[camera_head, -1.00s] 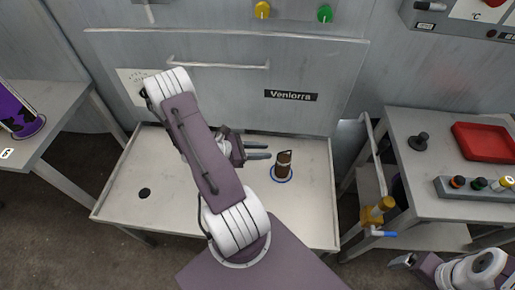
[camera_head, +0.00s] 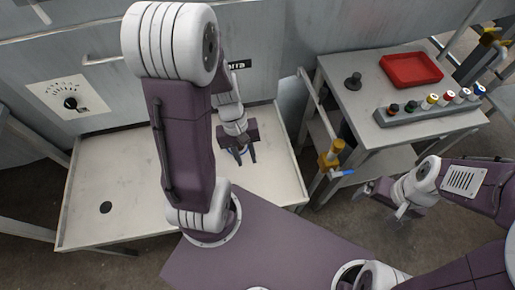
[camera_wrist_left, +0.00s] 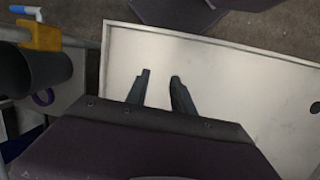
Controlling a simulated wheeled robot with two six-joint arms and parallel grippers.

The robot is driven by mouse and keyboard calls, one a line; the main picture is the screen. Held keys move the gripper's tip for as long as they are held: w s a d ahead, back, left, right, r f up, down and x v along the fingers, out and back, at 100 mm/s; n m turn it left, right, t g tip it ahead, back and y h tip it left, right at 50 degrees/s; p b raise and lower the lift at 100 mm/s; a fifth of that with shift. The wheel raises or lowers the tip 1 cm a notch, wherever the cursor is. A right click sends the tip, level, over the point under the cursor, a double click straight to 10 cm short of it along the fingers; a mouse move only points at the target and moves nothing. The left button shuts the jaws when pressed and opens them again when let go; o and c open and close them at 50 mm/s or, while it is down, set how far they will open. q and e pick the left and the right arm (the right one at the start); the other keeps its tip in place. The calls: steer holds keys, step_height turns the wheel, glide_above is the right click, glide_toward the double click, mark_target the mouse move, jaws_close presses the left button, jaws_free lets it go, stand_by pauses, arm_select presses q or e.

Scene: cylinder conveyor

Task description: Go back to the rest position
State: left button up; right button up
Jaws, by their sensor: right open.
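My left gripper (camera_head: 246,160) hangs over the right part of the pale table (camera_head: 85,205) in the head view, below my raised left arm. Its fingers are apart with nothing between them, and the left wrist view shows the same open gap (camera_wrist_left: 160,77). My right gripper (camera_head: 382,198) is open and empty at the lower right, over the floor beside the side table. The brown cylinder is not visible in the head view.
A yellow valve with a blue handle (camera_head: 333,155) stands between the tables. The pale table's left part is clear apart from a dark hole (camera_head: 106,207).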

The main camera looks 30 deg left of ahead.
arm_select(q)
steer(key=d+r+m+y, duration=0.1)
steer(key=m, duration=0.1)
steer(key=w+d+r+m+t, duration=0.1)
steer(key=m, duration=0.1)
steer(key=w+d+r+m+t+y, duration=0.1)
steer(key=m, duration=0.2)
steer(key=shift+w+y, duration=0.1)
steer(key=shift+y, duration=0.2)
